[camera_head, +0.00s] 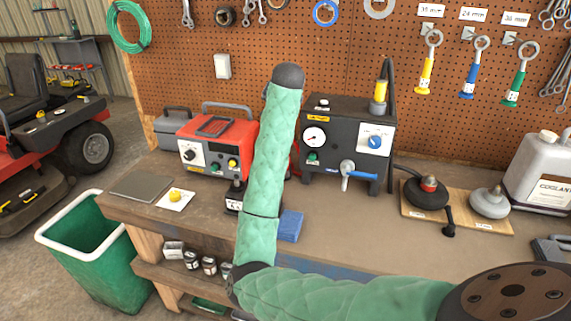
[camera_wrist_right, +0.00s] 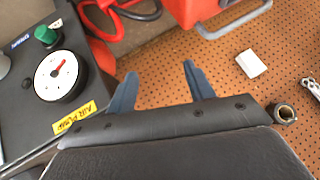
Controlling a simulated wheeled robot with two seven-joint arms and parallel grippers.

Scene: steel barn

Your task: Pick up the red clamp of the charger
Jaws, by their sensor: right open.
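The red charger (camera_head: 205,145) stands on the bench left of my right arm in the head view. Its red body also shows at the top of the right wrist view (camera_wrist_right: 190,8). A red cable loop (camera_wrist_right: 97,22) and a black one lie beside it there. I cannot make out the red clamp for certain; my green-sleeved right arm hides the charger's right side in the head view. My right gripper (camera_wrist_right: 159,70) is open and empty, its two blue-grey fingers apart over the pegboard background. The head view does not show its fingers. My left gripper is not in view.
A dark air pump (camera_head: 345,135) with a gauge stands close right of my arm, and at left in the wrist view. A blue block (camera_head: 290,226), a yellow button on a white plate (camera_head: 174,199) and a grey plate (camera_head: 141,187) lie on the bench. The pegboard (camera_head: 180,75) stands behind.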

